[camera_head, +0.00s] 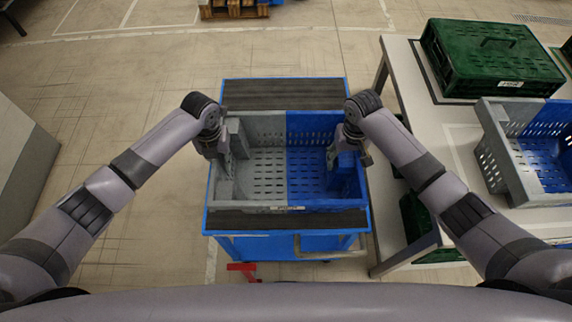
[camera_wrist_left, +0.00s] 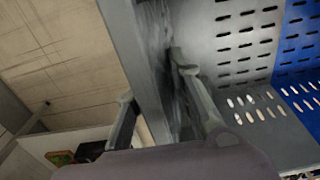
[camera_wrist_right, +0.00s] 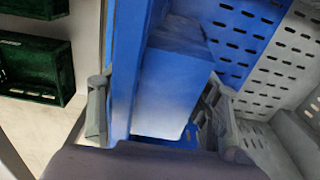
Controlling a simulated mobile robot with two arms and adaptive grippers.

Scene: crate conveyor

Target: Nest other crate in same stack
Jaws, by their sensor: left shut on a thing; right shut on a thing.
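A crate, half grey and half blue (camera_head: 262,208), sits on a blue cart (camera_head: 270,240) in front of me. My left gripper (camera_head: 222,158) is shut on the grey left wall of this crate, with one finger inside and one outside; the wall also shows between the fingers in the left wrist view (camera_wrist_left: 140,70). My right gripper (camera_head: 345,155) is shut on the blue right wall, seen in the right wrist view (camera_wrist_right: 125,70). A second grey and blue crate (camera_head: 505,160) sits on the table at the right. Whether another crate lies under the held one is hidden.
A light table (camera_head: 425,105) stands close to the right of the cart. A closed green crate (camera_head: 490,60) sits at its back, and more green crates (camera_head: 415,215) are below it. A pallet (camera_head: 233,10) lies far back. The floor left of the cart is clear.

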